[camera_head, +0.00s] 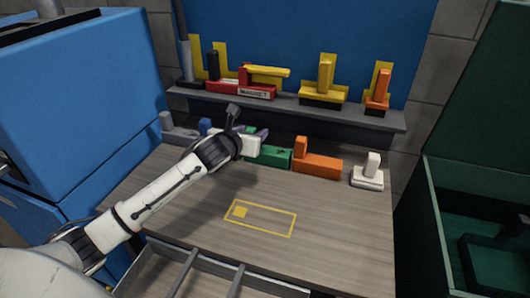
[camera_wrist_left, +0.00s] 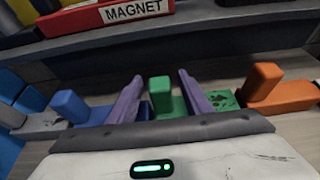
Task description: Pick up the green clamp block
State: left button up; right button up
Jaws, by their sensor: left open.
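The green clamp block (camera_head: 276,157) lies on the wooden bench in the row at the back, partly hidden behind my left gripper in the head view. In the left wrist view its upright green post (camera_wrist_left: 160,92) stands between the two purple fingers, and part of its base (camera_wrist_left: 222,100) shows to the right of the right finger. My left gripper (camera_head: 257,134) is open, and it also shows in the left wrist view (camera_wrist_left: 160,95) with a finger on each side of the post. I cannot tell whether either finger touches it. My right gripper is not in view.
An orange block (camera_head: 316,164) stands just right of the green one, a blue block (camera_wrist_left: 72,108) to its left, and a white block (camera_head: 368,172) farther right. A shelf (camera_head: 290,104) with a red magnet (camera_head: 240,90) is behind. A yellow outlined rectangle (camera_head: 261,217) marks clear bench in front.

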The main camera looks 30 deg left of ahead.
pick_arm(q)
jog(key=x, duration=0.3)
jog(key=shift+w, duration=0.1)
jog(key=c, duration=1.1)
jog(key=shift+r, duration=0.1)
grip_shut()
